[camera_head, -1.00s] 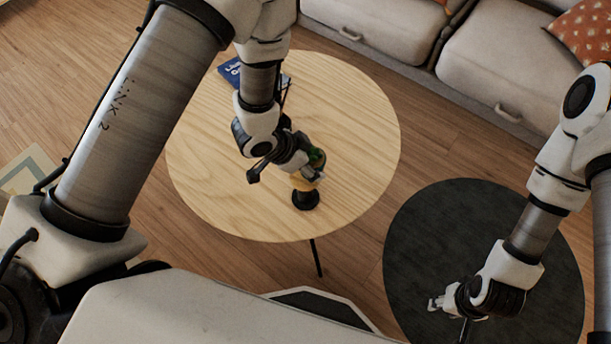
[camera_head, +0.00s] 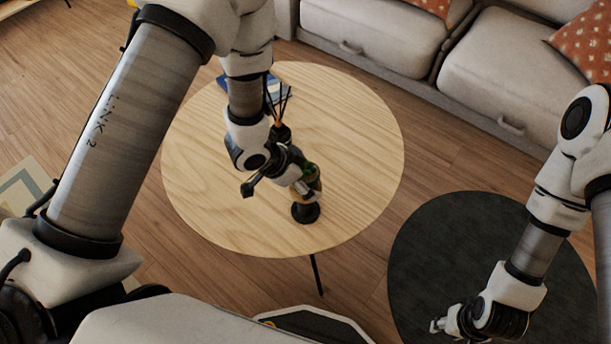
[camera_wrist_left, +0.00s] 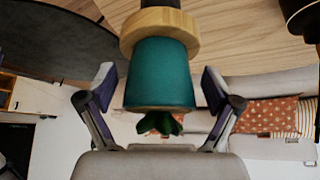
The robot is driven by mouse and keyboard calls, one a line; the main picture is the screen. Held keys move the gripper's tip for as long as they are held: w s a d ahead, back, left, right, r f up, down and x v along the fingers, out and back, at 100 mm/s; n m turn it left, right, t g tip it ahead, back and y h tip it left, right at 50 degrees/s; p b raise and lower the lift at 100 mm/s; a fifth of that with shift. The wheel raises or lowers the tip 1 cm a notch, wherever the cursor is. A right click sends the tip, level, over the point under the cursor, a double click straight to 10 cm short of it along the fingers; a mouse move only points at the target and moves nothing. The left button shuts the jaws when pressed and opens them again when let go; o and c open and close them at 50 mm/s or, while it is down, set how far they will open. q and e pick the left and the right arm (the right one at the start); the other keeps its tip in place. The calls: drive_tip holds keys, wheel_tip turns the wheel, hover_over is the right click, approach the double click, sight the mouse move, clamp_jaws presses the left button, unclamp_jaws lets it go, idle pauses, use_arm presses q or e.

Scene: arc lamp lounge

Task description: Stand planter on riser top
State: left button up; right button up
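The planter is a teal pot (camera_wrist_left: 160,72) with a green plant (camera_wrist_left: 160,123), seen upside down in the left wrist view. Its base appears to rest on the riser's round wooden top (camera_wrist_left: 160,27). In the head view the plant (camera_head: 311,169) is partly hidden by my left gripper (camera_head: 307,188), and the riser's black base (camera_head: 306,213) stands on the table. In the wrist view my left gripper (camera_wrist_left: 160,83) is open, with a finger on each side of the pot and narrow gaps. My right gripper (camera_head: 439,325) is low at the right, far from the planter; its fingers are unclear.
The round wooden table (camera_head: 350,150) has free room right of the riser. A black vase with sticks (camera_head: 281,130) and a blue book (camera_head: 277,90) are behind my left arm. A dark round surface (camera_head: 430,240) is at right; a sofa (camera_head: 390,40) is behind.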

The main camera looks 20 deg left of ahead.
use_arm(q)
drive_tip(key=shift+r, duration=0.35)
drive_tip(key=p+v, duration=0.2)
drive_tip(key=v, duration=1)
drive_tip(key=s+a+f+n+g+y, duration=0.2)
drive_tip(key=s+f+n, duration=0.3)
drive_tip(key=s+f, duration=0.3)
drive_tip(key=s+a+f+n+g+y, duration=0.2)
drive_tip(key=s+a+f+n, duration=0.2)
drive_tip(key=s+f, duration=0.4)
wheel_tip(320, 180, down, 4)
drive_tip(key=shift+s+a+r+n+y, duration=0.1)
drive_tip(key=shift+s+a+n+y, duration=0.3)
drive_tip(key=shift+n, duration=0.2)
